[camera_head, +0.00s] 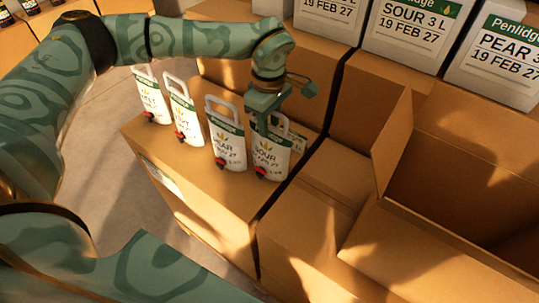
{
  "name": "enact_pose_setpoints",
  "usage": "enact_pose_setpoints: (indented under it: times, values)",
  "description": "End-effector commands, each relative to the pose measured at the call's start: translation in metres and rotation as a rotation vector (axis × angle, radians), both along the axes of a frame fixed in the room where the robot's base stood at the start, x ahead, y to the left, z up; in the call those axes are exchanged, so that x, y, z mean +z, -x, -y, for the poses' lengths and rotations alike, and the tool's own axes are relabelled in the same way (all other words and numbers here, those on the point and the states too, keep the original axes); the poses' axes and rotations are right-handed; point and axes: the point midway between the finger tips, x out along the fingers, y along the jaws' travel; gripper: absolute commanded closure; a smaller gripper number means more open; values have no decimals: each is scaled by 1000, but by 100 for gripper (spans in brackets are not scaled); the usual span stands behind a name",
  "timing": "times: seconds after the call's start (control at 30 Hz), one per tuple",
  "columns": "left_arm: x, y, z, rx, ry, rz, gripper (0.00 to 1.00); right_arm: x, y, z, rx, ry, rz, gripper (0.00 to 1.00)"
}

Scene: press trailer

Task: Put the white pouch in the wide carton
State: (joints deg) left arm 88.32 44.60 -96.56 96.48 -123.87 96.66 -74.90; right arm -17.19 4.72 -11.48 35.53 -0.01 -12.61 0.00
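Several white pouches with green bands, red taps and loop handles stand in a row on a closed brown carton (215,195). The rightmost white pouch (268,158) reads SOUR. Another pouch (226,145) stands just left of it, and two more (184,118) stand farther left. My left gripper (262,122) points down at the top of the SOUR pouch, overlapping its handle. Whether its fingers are closed on the handle is hard to see. A wide open carton (455,245) stands at the right with flaps raised; its visible inside is shadowed. My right gripper is out of view.
White boxes (410,30) labelled SOUR 3 L and PEAR 3 L stand on cartons along the back. A closed carton (310,215) lies between the pouches and the open carton. The open carton's upright left flap (393,145) stands up on that side.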

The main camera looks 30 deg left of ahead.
Motion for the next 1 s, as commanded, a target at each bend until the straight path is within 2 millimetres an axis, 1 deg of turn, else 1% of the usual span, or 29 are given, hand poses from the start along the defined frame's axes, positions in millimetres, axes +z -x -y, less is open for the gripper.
enact_pose_setpoints:
  times: [0.2,0.23,0.33,1.0]
  values:
    - [-2,0,0,0,0,0,69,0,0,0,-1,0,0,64]
    - [-2,0,0,0,0,0,72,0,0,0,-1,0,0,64]
    - [-2,0,0,0,0,0,99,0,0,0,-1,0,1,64]
    - [-1,0,0,0,1,1,100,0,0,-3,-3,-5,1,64]
